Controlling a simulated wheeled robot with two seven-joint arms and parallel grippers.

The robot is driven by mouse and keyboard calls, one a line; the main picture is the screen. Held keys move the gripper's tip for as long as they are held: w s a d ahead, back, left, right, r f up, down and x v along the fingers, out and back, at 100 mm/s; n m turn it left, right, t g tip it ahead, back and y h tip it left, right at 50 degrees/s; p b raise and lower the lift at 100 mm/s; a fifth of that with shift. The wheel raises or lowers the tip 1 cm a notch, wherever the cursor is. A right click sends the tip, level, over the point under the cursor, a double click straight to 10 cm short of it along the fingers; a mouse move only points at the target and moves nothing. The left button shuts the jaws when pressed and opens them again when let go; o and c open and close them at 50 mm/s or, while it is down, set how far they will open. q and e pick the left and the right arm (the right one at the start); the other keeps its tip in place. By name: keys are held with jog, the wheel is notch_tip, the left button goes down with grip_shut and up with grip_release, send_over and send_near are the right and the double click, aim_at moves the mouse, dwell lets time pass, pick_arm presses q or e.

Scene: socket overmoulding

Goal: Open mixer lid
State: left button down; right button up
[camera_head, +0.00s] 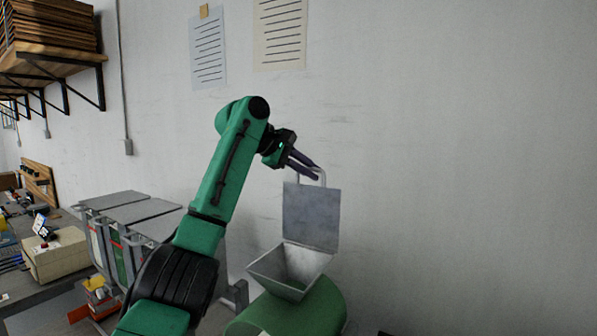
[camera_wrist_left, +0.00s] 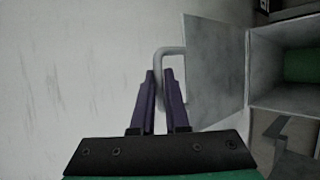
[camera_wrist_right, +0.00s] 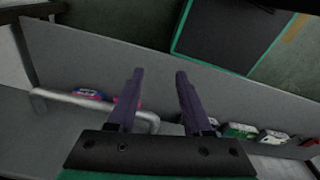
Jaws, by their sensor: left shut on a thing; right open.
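The mixer lid (camera_head: 312,215) is a grey square plate standing upright at the back edge of the mixer's hopper (camera_head: 291,270), so the hopper's mouth is uncovered. My left gripper (camera_head: 317,173) is at the top of the lid, shut on its bent-bar handle (camera_head: 322,177). In the left wrist view the handle (camera_wrist_left: 160,62) passes between the purple fingers (camera_wrist_left: 160,78), with the lid (camera_wrist_left: 214,72) and open hopper (camera_wrist_left: 285,65) to the right. My right gripper (camera_wrist_right: 157,76) shows only in its own wrist view, open and empty.
The green mixer drum (camera_head: 290,312) is under the hopper. A wall stands close behind the lid. Grey lidded bins (camera_head: 130,212) and a cluttered bench (camera_head: 40,290) are at left. A pale rail (camera_wrist_right: 90,102) and small packages (camera_wrist_right: 240,130) lie near my right gripper.

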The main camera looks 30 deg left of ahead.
pick_arm(q)
jog(key=shift+w, duration=0.2)
dwell(0.3)
jog(key=c, duration=0.9)
grip_release()
jog(key=b+v, duration=0.1)
jog(key=v, duration=1.3)
jog(key=shift+s+a+r, duration=0.1)
jog(key=shift+s+r, duration=0.05)
jog(key=shift+s, duration=0.05)
jog(key=shift+w, duration=0.1)
